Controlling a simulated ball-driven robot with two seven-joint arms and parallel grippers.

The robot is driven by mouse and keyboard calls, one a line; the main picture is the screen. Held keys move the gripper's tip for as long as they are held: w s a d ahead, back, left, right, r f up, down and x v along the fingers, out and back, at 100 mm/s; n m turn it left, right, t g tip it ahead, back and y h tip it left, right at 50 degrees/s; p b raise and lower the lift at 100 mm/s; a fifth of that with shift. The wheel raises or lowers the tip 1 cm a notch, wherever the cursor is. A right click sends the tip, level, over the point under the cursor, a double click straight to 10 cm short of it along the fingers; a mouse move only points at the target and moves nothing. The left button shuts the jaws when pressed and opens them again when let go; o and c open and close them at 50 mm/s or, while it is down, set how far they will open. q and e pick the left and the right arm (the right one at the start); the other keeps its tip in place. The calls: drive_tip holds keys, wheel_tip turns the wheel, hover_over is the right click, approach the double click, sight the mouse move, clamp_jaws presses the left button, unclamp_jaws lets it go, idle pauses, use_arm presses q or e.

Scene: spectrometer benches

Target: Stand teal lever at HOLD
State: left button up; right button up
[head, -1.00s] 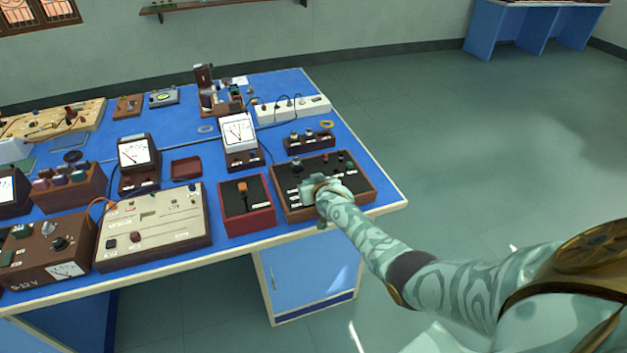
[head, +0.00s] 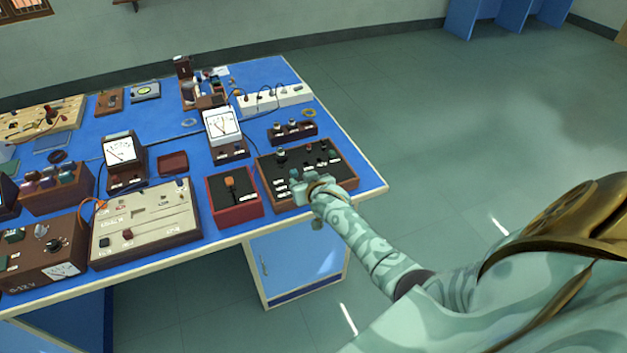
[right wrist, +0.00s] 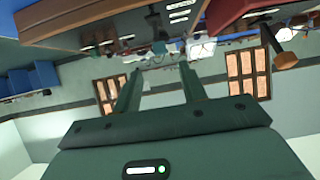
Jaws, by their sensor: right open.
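A black-faced panel in a wooden frame (head: 348,174) lies at the bench's right front corner, with several small knobs and white labels. My right gripper (head: 297,186) is over the panel's front left part and hides some of it. In the right wrist view the same gripper (right wrist: 161,68) is open, with nothing clearly between its fingers. A small teal piece (right wrist: 173,46) shows just beyond the fingertips; I cannot tell for sure that it is the teal lever, nor its position. In the head view the lever is not distinct. My left gripper is not in view.
A red box with an orange-topped lever (head: 230,184) stands left of the panel. A white meter (head: 222,124) and a small terminal block (head: 292,131) stand behind. A cream instrument (head: 145,225) is further left. The floor right of the bench is clear.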

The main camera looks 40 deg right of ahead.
use_arm(q)
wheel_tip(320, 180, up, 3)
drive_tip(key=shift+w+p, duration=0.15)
drive_tip(key=shift+p, duration=0.85)
use_arm(e)
drive_tip(key=v, duration=0.8)
drive_tip(key=shift+s, duration=0.25)
drive_tip(key=shift+w+a+r, duration=0.1)
